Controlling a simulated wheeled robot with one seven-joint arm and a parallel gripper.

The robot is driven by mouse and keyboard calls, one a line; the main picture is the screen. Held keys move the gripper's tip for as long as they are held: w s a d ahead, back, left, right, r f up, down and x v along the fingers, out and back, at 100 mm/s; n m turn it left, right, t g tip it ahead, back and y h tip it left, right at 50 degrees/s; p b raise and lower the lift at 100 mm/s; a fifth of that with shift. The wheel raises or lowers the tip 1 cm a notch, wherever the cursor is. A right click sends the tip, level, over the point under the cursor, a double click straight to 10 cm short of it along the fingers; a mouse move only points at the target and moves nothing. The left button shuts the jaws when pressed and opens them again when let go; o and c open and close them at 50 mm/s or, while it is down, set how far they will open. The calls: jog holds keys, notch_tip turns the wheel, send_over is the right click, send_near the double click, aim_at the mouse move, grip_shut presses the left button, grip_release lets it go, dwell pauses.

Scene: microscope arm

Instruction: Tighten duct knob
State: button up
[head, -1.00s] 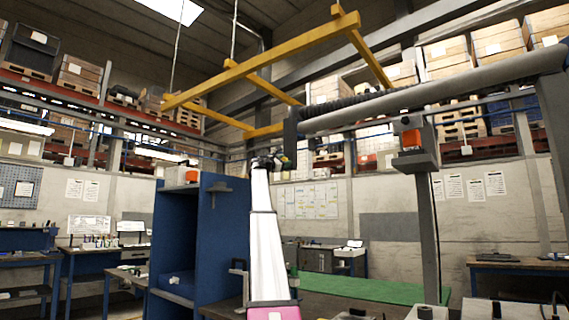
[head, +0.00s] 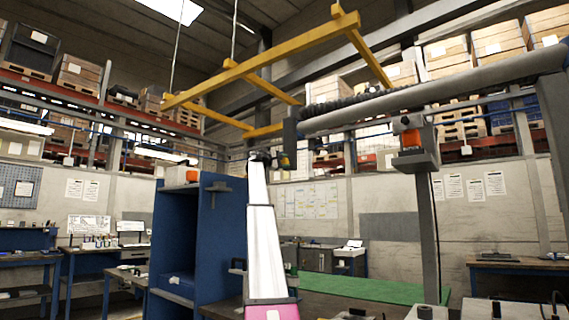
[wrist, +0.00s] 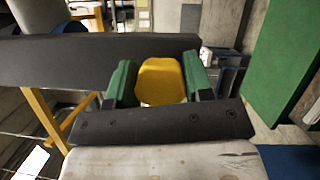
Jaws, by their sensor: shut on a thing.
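A yellow knob (wrist: 160,80) sits between the two green fingers of my gripper (wrist: 162,84) in the wrist view. The fingers are shut on it, one on each side. A dark grey plate or bar (wrist: 60,62) runs just behind the knob. In the head view my gripper (head: 283,160) is at the top of my raised white arm, just below the dark end (head: 289,136) of the long grey duct (head: 430,95). The knob is too small there to make out clearly. The knob's stem and thread are hidden.
A yellow frame (head: 262,62) hangs overhead. A blue cabinet (head: 220,235) stands left of my arm. A grey post (head: 426,220) with an orange-topped box stands to the right. A green mat (head: 370,288) lies on the bench below.

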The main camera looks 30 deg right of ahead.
jog(key=m+y, duration=0.2)
jog(key=m, duration=0.3)
jog(key=shift+f, duration=0.1)
jog(key=m+y, duration=0.1)
jog(key=m, duration=0.1)
jog(key=m+t+y, duration=0.1)
jog(key=m, duration=0.1)
jog(key=shift+f+t, duration=0.15)
jog(key=shift+t, duration=0.15)
dwell(0.5)
jog(key=o, duration=0.9)
jog(key=shift+a, duration=0.1)
jog(key=v, duration=1)
jog(key=shift+a, duration=0.3)
